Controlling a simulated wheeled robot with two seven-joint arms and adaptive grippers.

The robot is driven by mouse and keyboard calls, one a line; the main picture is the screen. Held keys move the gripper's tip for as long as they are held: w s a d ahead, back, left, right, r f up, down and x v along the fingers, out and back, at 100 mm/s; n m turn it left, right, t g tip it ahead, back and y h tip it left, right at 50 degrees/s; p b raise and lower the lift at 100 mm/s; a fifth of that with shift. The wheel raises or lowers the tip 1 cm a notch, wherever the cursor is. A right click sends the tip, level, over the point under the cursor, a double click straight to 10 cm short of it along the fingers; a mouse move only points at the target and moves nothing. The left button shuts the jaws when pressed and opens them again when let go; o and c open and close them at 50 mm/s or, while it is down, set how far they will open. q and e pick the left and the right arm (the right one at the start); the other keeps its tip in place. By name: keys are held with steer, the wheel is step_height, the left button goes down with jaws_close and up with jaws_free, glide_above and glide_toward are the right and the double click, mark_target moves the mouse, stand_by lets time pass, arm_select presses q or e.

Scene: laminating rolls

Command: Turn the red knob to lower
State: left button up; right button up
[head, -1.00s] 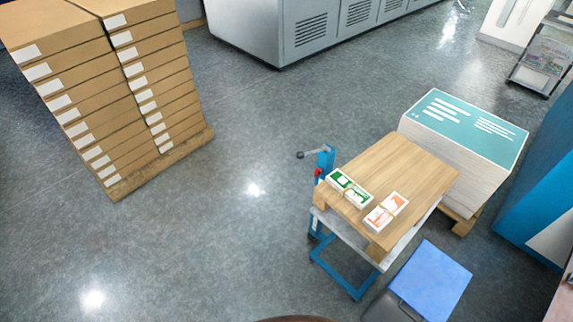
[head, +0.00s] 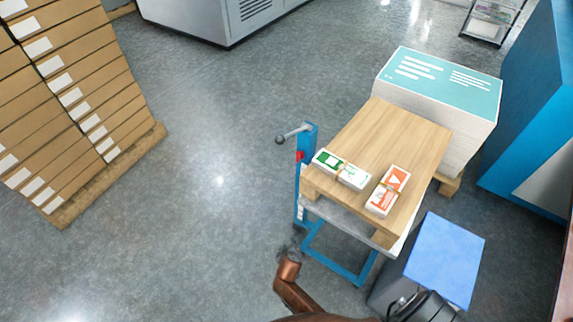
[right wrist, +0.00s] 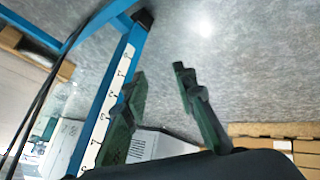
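The red knob (head: 300,156) is small and sits on the upper part of the blue post (head: 298,185) of a lift table. A grey crank handle (head: 292,133) with a dark ball end sticks out left above it. My right gripper (head: 289,251) is small and unclear in the head view, below the knob and left of the post's lower part, apart from the knob. In the right wrist view its dark green fingers (right wrist: 160,78) are apart with nothing between them. The blue frame shows there on the left; the knob does not show. My left gripper is not in view.
The wooden board (head: 385,140) on the lift table carries a green-white bundle (head: 341,169) and an orange-white bundle (head: 387,191). A tall paper stack (head: 440,80) stands behind; a blue-topped box (head: 445,262) stands at front right. Cartons (head: 75,100) stand left, with clear floor between.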

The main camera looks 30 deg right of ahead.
mark_target(297, 157)
steer(key=w+d+r+m+t+h+b, duration=0.25)
steer(key=w+r+m+h+b, duration=0.45)
steer(key=w+r, duration=1)
steer(key=s+d+r+m+g+h+b, duration=0.1)
steer(key=s+d+r+m+h+b, duration=0.2)
steer(key=r, duration=0.7)
steer(key=s+d+r+m+g+h+b, duration=0.15)
steer(key=r+m+b, duration=0.3)
steer(key=r, duration=0.65)
steer(key=shift+h, duration=0.45)
steer(key=x, duration=0.1)
steer(key=b+x, duration=0.1)
steer(key=x, duration=0.2)
steer(key=shift+d+f+b, duration=0.2)
steer(key=shift+f+b, duration=0.1)
steer(key=shift+f, duration=0.05)
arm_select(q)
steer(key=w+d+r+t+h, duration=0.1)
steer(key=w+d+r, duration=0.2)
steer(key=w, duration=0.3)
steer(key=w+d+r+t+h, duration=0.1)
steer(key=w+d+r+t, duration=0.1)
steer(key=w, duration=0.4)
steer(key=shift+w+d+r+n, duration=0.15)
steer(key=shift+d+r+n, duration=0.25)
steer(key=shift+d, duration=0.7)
arm_select(e)
steer(key=shift+w+d+r, duration=0.1)
steer(key=shift+w+d, duration=0.25)
steer(key=shift+d, duration=0.3)
